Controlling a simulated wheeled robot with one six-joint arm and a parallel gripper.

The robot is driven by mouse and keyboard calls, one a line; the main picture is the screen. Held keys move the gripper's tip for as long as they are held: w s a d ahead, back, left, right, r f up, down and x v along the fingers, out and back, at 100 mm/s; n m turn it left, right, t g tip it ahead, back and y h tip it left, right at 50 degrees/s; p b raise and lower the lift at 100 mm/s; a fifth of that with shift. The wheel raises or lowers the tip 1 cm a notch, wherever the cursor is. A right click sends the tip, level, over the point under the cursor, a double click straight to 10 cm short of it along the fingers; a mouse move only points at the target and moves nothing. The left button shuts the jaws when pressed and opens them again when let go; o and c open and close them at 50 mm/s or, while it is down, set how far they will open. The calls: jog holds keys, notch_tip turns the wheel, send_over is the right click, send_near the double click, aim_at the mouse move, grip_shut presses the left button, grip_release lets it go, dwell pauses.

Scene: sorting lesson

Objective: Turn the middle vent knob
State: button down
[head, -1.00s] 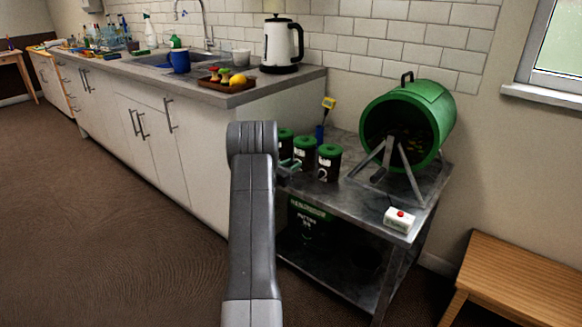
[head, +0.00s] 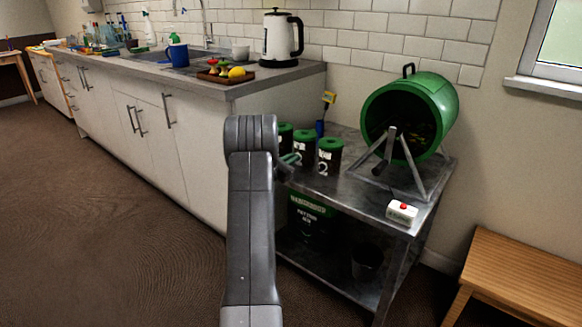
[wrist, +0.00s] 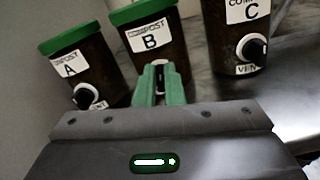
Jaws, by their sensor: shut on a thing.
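Three dark compost jars with green lids stand in a row, labelled A (wrist: 92,62), B (wrist: 168,62) and C (wrist: 222,45) in the wrist view. They also show in the head view on the metal table. Jar A has a black vent knob (wrist: 84,97) on a white ring, and jar C has a similar knob (wrist: 253,48). My gripper (wrist: 160,78) has its green fingers shut on the middle vent knob (wrist: 158,62) at the front of jar B. The fingers hide most of that knob, so its turn angle cannot be read. In the head view my gripper (head: 291,160) is partly behind my arm.
A green drum (head: 432,105) on a metal stand and a white box with a red button (head: 401,212) share the metal table (head: 362,200). A counter (head: 215,85) stands to the left, a wooden bench (head: 530,285) to the right.

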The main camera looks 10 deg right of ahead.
jog(key=shift+f+m+b, duration=0.25)
jog(key=shift+m+b, duration=0.35)
jog(key=shift+b, duration=0.25)
jog(key=shift+r+m+b, duration=0.15)
jog(key=shift+m+b, duration=0.25)
jog(key=c, duration=1.5)
grip_release()
jog(key=shift+c, duration=0.2)
jog(key=p+v, duration=0.2)
jog(key=v, duration=1.1)
jog(key=shift+s+a+p, duration=0.25)
jog(key=shift+s+p, duration=0.05)
jog(key=shift+p, duration=0.1)
